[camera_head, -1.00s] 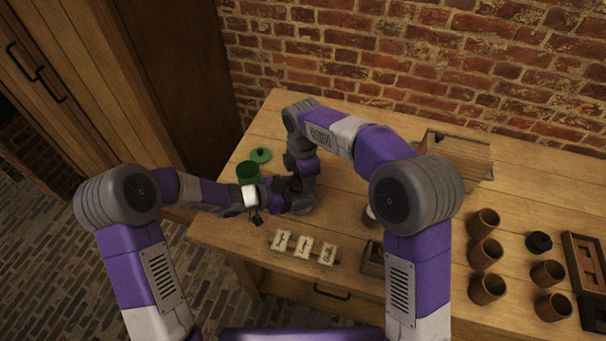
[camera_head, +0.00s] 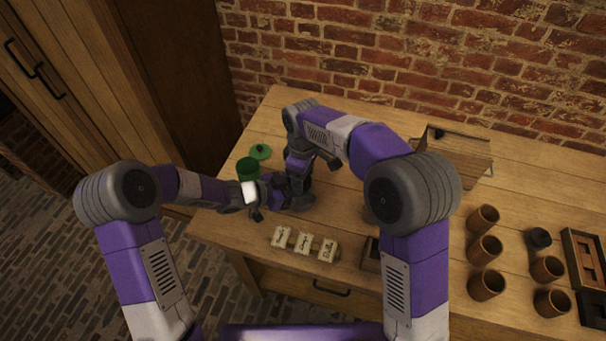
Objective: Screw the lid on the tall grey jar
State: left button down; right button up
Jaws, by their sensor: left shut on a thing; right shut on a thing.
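My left gripper (camera_head: 270,196) reaches in from the left, low over the left part of the table. My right gripper (camera_head: 288,186) comes down from above to the same spot, so the two meet closely. Both are shut. The tall grey jar and its lid are not clearly visible; dark grey shapes between and behind the grippers cannot be told apart from my wrists. What each gripper holds is largely hidden by the arms, and I cannot tell how the lid sits.
A green jar (camera_head: 247,168) stands open left of the grippers, its green lid (camera_head: 260,152) behind it. Several brown jars (camera_head: 485,250) and a black item (camera_head: 539,238) stand right. A wooden rack (camera_head: 455,150) is at the back.

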jog(key=o, duration=1)
jog(key=shift+r, duration=0.1)
jog(key=shift+r, duration=2.2)
